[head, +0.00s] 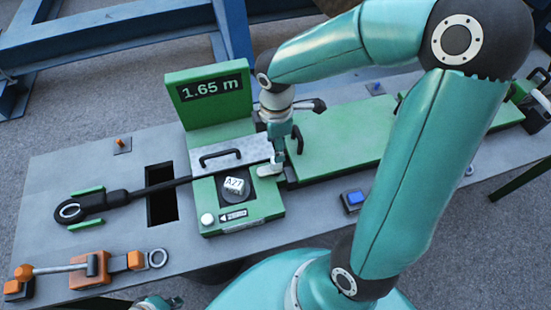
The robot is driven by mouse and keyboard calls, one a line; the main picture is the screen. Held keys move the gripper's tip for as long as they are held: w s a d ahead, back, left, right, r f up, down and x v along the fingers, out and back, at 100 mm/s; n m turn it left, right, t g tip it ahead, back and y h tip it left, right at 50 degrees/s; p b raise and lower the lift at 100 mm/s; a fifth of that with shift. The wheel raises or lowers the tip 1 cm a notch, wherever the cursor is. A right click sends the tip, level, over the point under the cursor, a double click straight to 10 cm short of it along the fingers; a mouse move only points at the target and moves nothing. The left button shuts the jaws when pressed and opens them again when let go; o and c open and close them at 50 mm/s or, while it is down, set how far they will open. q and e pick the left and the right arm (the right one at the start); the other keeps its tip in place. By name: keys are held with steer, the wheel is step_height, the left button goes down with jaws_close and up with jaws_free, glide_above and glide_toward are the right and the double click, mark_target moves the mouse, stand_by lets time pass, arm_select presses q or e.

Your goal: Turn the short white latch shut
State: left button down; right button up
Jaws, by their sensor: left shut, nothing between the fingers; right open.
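A short white latch (267,170) sits at the right end of the silver lid (245,150), on the green measuring station. My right gripper (284,157) points down right at the latch. Its fingers are apart and partly cover the latch, so I cannot tell whether they touch it or its exact angle. The lid has a black handle and lies across the station, over the black cable (165,186). My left gripper (163,302) shows only in part at the bottom edge, shut and empty, away from the latch.
A white "A27" block (234,185) and white button (207,219) are in front. A cable end with a ring (70,211) lies left, an orange-handled tool (70,268) front left, a blue button (355,197) right.

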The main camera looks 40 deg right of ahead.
mark_target(269, 166)
step_height(269, 166, down, 8)
steer(key=shift+s+r, duration=0.1)
steer(key=shift+r, duration=0.05)
steer(key=shift+c, duration=0.2)
steer(key=shift+b, duration=0.3)
jaws_close()
